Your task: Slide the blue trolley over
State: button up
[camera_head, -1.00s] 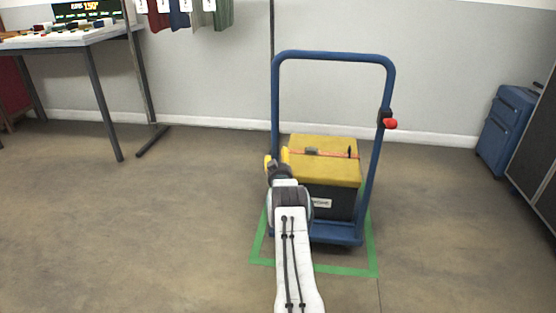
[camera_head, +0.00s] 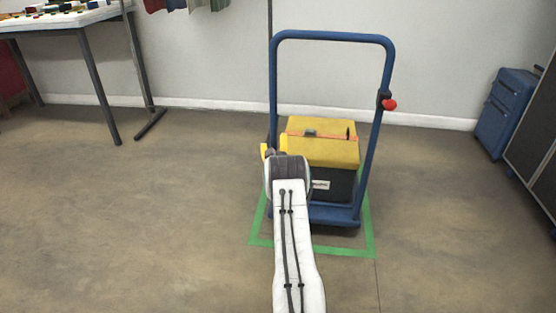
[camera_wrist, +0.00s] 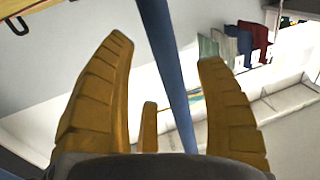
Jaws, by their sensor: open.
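The blue trolley (camera_head: 333,35) stands upright near the wall, with a tall tubular handle frame and a low deck. It carries a black and yellow case (camera_head: 330,152) with an orange strap. The trolley stands within a green tape outline (camera_head: 345,252) on the floor. In the wrist view my gripper (camera_wrist: 165,50) is open, its yellow fingers on either side of a blue tube (camera_wrist: 168,70) without visibly closing on it. In the head view my arm covers most of the gripper and part of the trolley's left side.
A red knob (camera_head: 389,104) sits on the handle's right post. A table (camera_head: 70,22) with small items stands at the left, and a blue suitcase (camera_head: 505,112) beside a dark case (camera_head: 535,150) at the right. The floor on both sides of the trolley is clear.

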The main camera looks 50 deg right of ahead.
jog(key=v, duration=0.8)
jog(key=shift+r, duration=0.1)
dwell(0.7)
